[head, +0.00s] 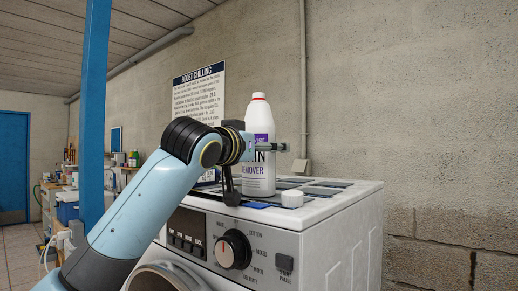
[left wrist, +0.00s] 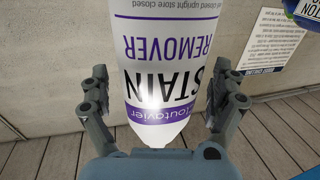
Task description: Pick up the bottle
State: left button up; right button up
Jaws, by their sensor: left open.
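The bottle (head: 258,178) is white with a red cap and a purple and white stain remover label. It stands upright on top of the washing machine (head: 345,199). My left gripper (head: 268,147) is at the bottle's upper body, with a finger reaching across in front of it. In the left wrist view the bottle (left wrist: 165,60) appears upside down between the two spread fingers, with visible gaps on both sides. The left gripper is open. My right gripper is not in view.
A small white round cap (head: 292,198) lies to the right of the bottle, among flat dark panels on the machine top. A wall with a sign (head: 198,93) is behind. A blue post (head: 95,110) stands at the left.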

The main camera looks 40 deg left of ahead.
pick_arm(q)
jog(key=shift+c, duration=0.4)
jog(key=c, duration=1.4)
jog(key=shift+c, duration=0.2)
